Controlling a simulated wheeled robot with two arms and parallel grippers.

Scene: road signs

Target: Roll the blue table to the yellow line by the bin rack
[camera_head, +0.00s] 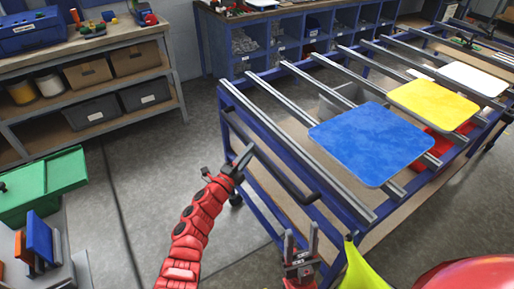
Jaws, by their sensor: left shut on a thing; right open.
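The blue table (262,118) is a blue-framed cart with grey metal rails across its top. A blue sign plate (371,141), a yellow plate (433,105) and a white plate (472,78) lie on the rails. A dark handle bar (273,158) runs along its near left end. My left gripper (243,158) is shut on this bar near its middle. My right gripper (301,240) is open and empty, below the table's near corner. The bin rack (212,45) is blue, with several compartments, against the back wall. I see no yellow line on the floor.
A workbench with shelves (92,50) holding bins and a blue toolbox (32,32) stands at upper left. A green box (40,190) is at lower left. Grey floor (140,165) is clear between the bench and the table.

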